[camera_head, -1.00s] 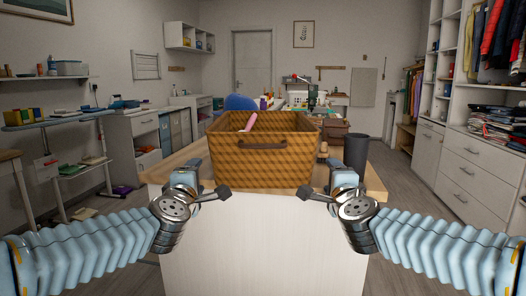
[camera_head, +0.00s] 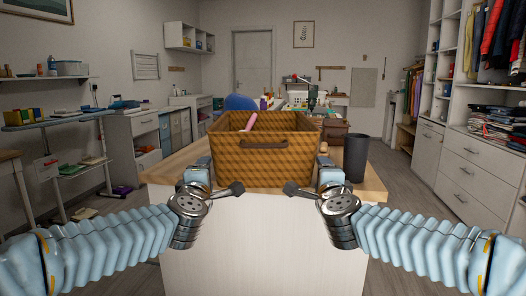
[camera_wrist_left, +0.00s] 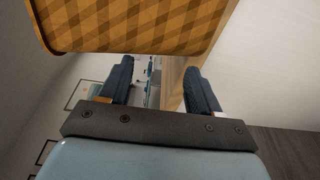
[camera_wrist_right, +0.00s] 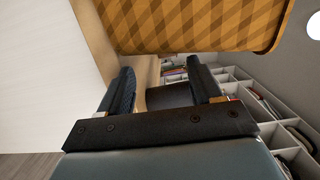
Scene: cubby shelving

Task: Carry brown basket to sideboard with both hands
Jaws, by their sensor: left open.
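The brown checked basket (camera_head: 265,165) stands upright on a wood-topped white counter (camera_head: 375,190), its dark handle (camera_head: 263,144) facing me. A pink item (camera_head: 250,122) sticks up inside it; the rest of its contents is hidden. My left gripper (camera_wrist_left: 158,78) is open and empty by the basket's left side. My right gripper (camera_wrist_right: 162,82) is open and empty by its right side. In both wrist views the basket wall (camera_wrist_left: 130,25) (camera_wrist_right: 190,22) lies across the top, not between the fingers. I cannot tell which piece of furniture is the sideboard.
A dark cylinder (camera_head: 356,158) stands on the counter right of the basket, and shows beyond my right fingers (camera_wrist_right: 170,97). A low grey-white cabinet (camera_head: 135,140) stands at left. Tall white shelving with drawers (camera_head: 470,165) lines the right. Bare floor shows right of the counter.

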